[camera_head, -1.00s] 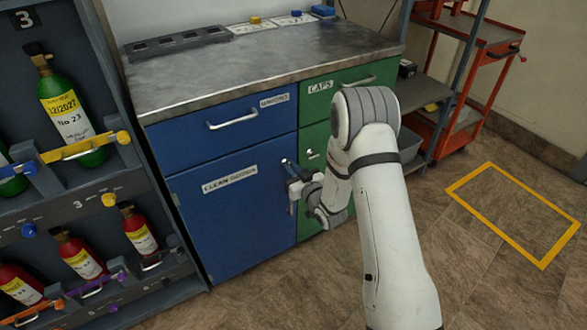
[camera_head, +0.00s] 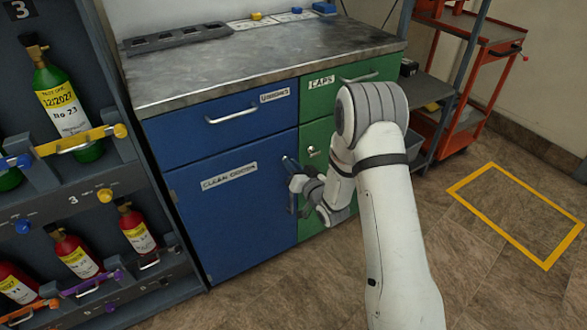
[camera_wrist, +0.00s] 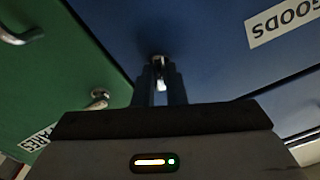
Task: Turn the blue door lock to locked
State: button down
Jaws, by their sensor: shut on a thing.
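The blue door (camera_head: 232,215) is the lower left front of the cabinet, labelled "CLEAN GOODS", and it looks closed. My gripper (camera_head: 293,184) is at its right edge. In the wrist view my gripper (camera_wrist: 159,84) has its fingers close together on the small metal blue door lock (camera_wrist: 158,61). The fingers hide part of the lock, so its exact turn is hard to read. In the head view my wrist and gripper mostly cover the lock.
A blue drawer (camera_head: 222,131) is above the door. The green door beside it has its own lock (camera_head: 312,152), close to my gripper. A cylinder rack (camera_head: 75,188) stands at the left and an orange cart (camera_head: 470,95) at the right. Floor at the right is clear.

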jog(key=m, duration=0.4)
jog(key=m+b, duration=0.1)
jog(key=m, duration=0.3)
jog(key=m+b, duration=0.1)
jog(key=m, duration=0.3)
jog(key=shift+w+d+f+m, duration=0.2)
jog(key=shift+d+m, duration=0.1)
jog(key=shift+m, duration=0.1)
dwell(0.3)
jog(key=c, duration=1.5)
grip_release()
jog(key=shift+a, duration=0.1)
jog(key=shift+s, duration=0.1)
jog(key=p+v, duration=0.1)
jog(key=v, duration=0.6)
jog(key=shift+s+d, duration=0.25)
jog(key=shift+s, duration=0.05)
